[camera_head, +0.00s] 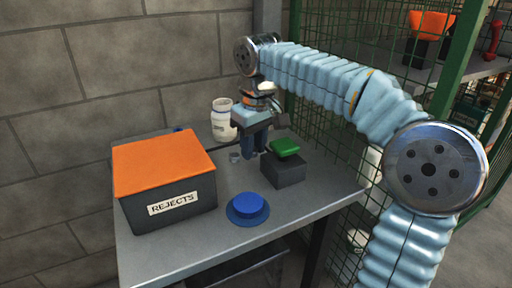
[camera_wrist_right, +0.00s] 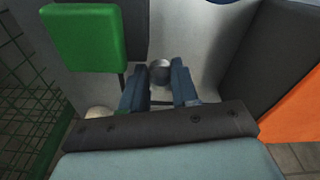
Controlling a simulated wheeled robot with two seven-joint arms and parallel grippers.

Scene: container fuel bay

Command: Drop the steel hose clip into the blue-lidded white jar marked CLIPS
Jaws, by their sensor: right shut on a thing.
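The steel hose clip shows as a small round silver piece (camera_wrist_right: 159,72) between my right fingertips in the right wrist view. My right gripper (camera_head: 256,153) is shut on it, low over the table's back part; its fingers also show in the wrist view (camera_wrist_right: 160,85). A small grey piece (camera_head: 234,157) shows just left of the fingers in the head view; I cannot tell whether it is the same clip. The white jar (camera_head: 221,127) stands upright behind and left of the gripper, with no blue lid seen on it; its label is too small to read. My left gripper is out of view.
An orange-topped REJECTS box (camera_head: 165,165) stands at the left of the grey table (camera_head: 290,217). A dark block (camera_head: 284,171) with a green top (camera_head: 285,147) is right of the gripper. A blue round piece (camera_head: 248,205) lies in front. Green mesh (camera_head: 335,75) borders the right.

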